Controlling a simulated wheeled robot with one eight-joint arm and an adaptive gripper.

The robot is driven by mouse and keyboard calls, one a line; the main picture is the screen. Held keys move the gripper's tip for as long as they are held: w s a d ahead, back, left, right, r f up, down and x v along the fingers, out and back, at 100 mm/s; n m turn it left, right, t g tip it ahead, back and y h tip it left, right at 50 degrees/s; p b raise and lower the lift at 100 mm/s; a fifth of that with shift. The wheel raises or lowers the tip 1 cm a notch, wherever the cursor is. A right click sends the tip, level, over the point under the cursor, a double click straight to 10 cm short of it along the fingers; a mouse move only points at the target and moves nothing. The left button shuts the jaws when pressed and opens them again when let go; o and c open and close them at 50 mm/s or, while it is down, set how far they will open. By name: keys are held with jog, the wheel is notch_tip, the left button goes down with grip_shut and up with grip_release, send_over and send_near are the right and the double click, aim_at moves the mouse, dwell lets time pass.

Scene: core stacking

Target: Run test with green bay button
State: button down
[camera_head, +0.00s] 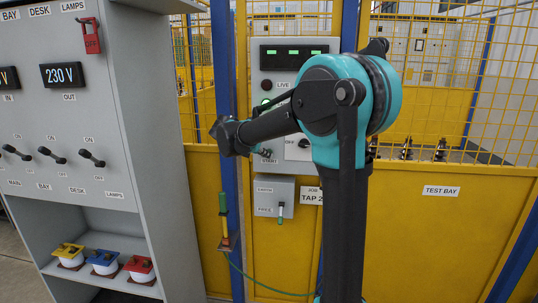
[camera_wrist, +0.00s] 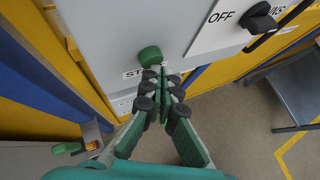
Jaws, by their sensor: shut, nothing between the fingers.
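The green button (camera_wrist: 150,56) projects from the grey control panel (camera_wrist: 115,30), above a label partly hidden by my fingers, of which "ST" shows. My gripper (camera_wrist: 164,78) is shut and empty. Its dark fingertips are right at the lower edge of the button in the wrist view; I cannot tell whether they touch it. In the head view the test bay panel (camera_head: 318,78) has three lit green displays and a label "LIVE". My arm crosses in front of this panel and largely hides the button and gripper there.
A black switch knob (camera_wrist: 260,18) at "OFF" is right of the button. A grey box with a small lever (camera_head: 281,210) is below the panel. A green-handled rod (camera_head: 224,212) hangs on the blue post. The desk cabinet (camera_head: 75,120) stands left.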

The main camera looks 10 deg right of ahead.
jog(key=shift+w+d, duration=0.1)
jog(key=shift+w, duration=0.25)
dwell(0.4)
jog(key=shift+s, duration=0.1)
jog(key=shift+s+a, duration=0.25)
jog(key=shift+s, duration=0.55)
jog(key=shift+s, duration=0.1)
jog(key=s, duration=0.1)
jog(key=s+a, duration=0.1)
jog(key=s, duration=0.2)
jog(key=shift+s+a, duration=0.25)
jog(key=shift+a, duration=0.05)
dwell(0.5)
